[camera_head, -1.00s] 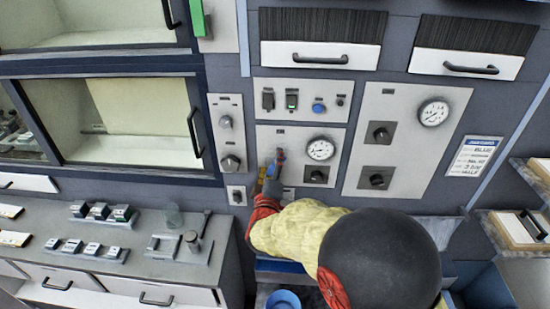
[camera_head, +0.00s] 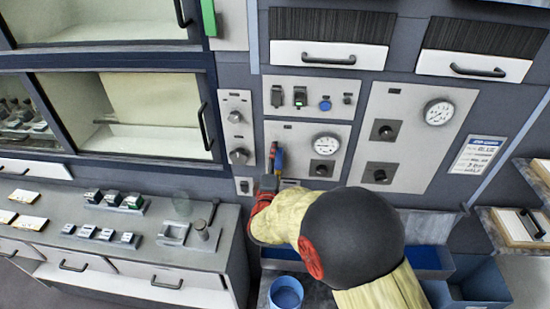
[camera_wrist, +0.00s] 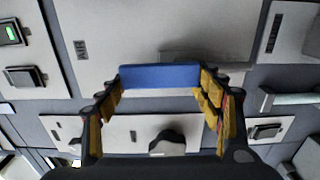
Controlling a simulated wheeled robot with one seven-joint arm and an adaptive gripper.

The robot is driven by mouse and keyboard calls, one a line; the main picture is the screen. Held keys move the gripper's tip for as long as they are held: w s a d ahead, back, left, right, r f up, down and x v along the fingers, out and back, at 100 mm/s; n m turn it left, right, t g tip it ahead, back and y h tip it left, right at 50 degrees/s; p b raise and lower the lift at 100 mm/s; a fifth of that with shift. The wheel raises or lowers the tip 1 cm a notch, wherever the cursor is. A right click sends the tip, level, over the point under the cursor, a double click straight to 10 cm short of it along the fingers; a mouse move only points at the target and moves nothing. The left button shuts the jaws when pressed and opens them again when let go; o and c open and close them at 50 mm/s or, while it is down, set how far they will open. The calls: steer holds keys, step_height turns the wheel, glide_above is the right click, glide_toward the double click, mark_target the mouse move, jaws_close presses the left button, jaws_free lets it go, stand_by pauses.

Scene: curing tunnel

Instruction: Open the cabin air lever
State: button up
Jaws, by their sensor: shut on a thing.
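The blue lever handle (camera_wrist: 158,76) spans the space between my fingertips in the wrist view. My gripper (camera_wrist: 162,84) is shut on it, with yellow-padded fingers at its two ends. A plate lettered AIR (camera_wrist: 112,42) lies behind it. In the head view my gripper (camera_head: 275,158) is at the lower left of the gauge plate (camera_head: 300,133), where a bit of the blue handle (camera_head: 280,160) shows. My arm hides what lies below. The lever's pivot is not visible.
A round gauge (camera_head: 326,144) and a black knob (camera_head: 324,168) are close to the right of my gripper. A counter (camera_head: 130,240) stands at lower left. Blue bins (camera_head: 470,287) are at lower right.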

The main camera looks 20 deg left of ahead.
steer(key=o, duration=1.7)
steer(key=v, duration=1.2)
